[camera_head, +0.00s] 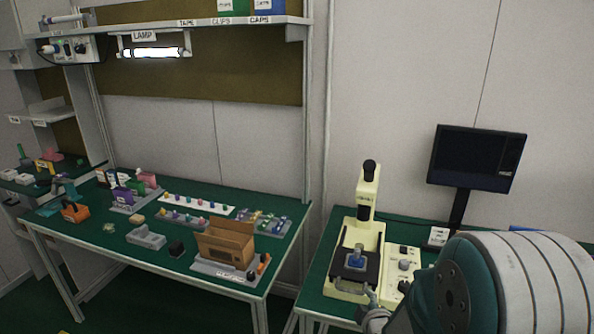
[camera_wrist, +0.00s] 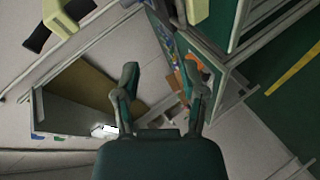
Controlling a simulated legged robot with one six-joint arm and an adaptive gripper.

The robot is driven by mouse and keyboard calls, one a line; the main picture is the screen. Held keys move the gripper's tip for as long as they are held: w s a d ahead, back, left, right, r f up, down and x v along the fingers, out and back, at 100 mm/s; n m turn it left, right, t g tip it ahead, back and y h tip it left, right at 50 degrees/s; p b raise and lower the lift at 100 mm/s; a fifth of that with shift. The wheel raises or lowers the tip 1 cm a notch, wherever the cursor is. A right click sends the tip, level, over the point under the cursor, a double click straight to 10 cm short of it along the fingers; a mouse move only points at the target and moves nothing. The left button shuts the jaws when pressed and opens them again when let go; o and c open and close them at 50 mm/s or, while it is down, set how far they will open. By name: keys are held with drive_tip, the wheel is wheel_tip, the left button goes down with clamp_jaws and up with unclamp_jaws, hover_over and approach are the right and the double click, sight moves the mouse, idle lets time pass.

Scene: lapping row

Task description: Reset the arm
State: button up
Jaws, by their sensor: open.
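My gripper (camera_wrist: 165,85) shows in the wrist view with its two fingers spread apart and nothing between them. In the head view my arm fills the lower right corner, in front of the right-hand bench. A cream microscope-like machine (camera_head: 367,205) stands on that bench, just left of my arm. A blue piece (camera_head: 356,257) sits on its dark stage.
A dark monitor (camera_head: 477,157) stands behind my arm. The left green bench (camera_head: 120,237) holds an open cardboard box (camera_head: 226,241), an orange item (camera_head: 75,211) and rows of small coloured parts. A lit lamp (camera_head: 152,52) hangs under a shelf (camera_head: 200,24). A gap separates the benches.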

drive_tip(key=s+r+m+g, duration=0.3)
drive_tip(key=s+r+m, duration=0.45)
drive_tip(key=r, duration=0.35)
drive_tip(key=s+r+m+g, duration=0.2)
drive_tip(key=s+r+m, duration=0.1)
drive_tip(key=s, duration=0.6)
drive_tip(key=s+a+r+m+g, duration=0.1)
drive_tip(key=s+r+m+g, duration=0.1)
drive_tip(key=s, duration=0.7)
drive_tip(key=shift+a+r+m, duration=0.15)
drive_tip(key=shift+r+m, duration=0.3)
drive_tip(key=shift+m, duration=0.2)
